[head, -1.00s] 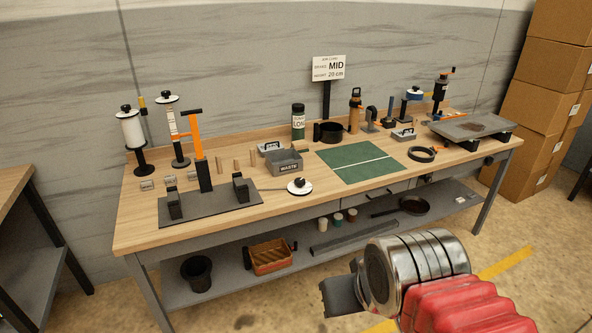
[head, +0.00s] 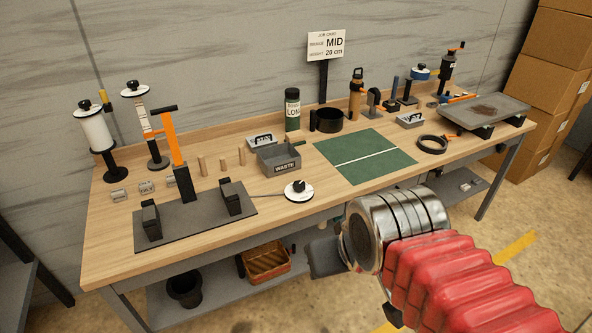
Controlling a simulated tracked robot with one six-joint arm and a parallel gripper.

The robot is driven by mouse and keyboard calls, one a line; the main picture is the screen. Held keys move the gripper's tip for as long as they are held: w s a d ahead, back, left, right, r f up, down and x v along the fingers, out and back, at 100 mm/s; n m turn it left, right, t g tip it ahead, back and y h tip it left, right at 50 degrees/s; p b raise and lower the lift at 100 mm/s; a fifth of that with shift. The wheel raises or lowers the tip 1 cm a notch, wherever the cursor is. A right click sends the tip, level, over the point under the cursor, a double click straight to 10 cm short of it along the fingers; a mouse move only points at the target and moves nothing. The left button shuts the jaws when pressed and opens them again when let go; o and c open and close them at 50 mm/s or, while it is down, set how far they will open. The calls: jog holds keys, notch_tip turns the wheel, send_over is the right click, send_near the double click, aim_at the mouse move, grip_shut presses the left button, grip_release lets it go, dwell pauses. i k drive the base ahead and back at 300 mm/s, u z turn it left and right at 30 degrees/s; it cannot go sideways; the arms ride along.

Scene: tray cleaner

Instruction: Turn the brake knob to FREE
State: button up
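A white round dial with a black knob (head: 299,188) sits near the front edge of the bench, right of a dark base plate (head: 190,225). It looks like the brake knob, but its marks are too small to read. A thin rod runs from the plate toward it. My gripper (head: 324,257) is a dark shape at the end of my silver and red arm, in front of the bench and below and to the right of the dial, apart from it. Its fingers are not clear and I see nothing held.
A job card (head: 326,46) reads MID and 20 cm. An orange-handled lever (head: 168,138) stands on the base plate. A grey WASTE bin (head: 278,160) stands behind the dial, and a green mat (head: 365,168) lies to its right. Spools stand at the left.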

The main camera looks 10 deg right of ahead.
aim_at(298, 186)
jog(key=z, duration=0.1)
jog(key=i, duration=1.3)
jog(key=z, duration=0.1)
